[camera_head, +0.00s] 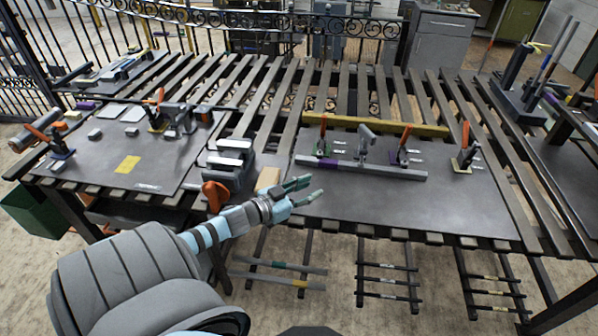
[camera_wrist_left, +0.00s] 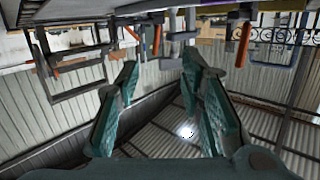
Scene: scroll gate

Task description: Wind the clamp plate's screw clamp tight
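A dark plate (camera_head: 420,205) lies on the slatted table in front of me. A long grey bar (camera_head: 385,172) lies across it, with orange-handled clamps (camera_head: 404,145) and a grey upright piece (camera_head: 367,142) along it. Another orange-handled clamp (camera_head: 465,150) stands at its right. A second dark plate (camera_head: 90,165) at the left also carries clamps, one of them grey and bulky (camera_head: 183,118). I cannot tell which is the screw clamp. My left gripper (camera_head: 309,189) is open and empty, near the middle plate's front left corner. Its parted fingers show in the wrist view (camera_wrist_left: 160,65). My right gripper is out of view.
A grey vise (camera_head: 232,165) with an orange handle stands between the plates, just behind my left wrist. A yellow bar (camera_head: 400,127) lies behind the grey bar. A tool rack (camera_head: 520,95) stands at the right. The middle plate's front area is clear.

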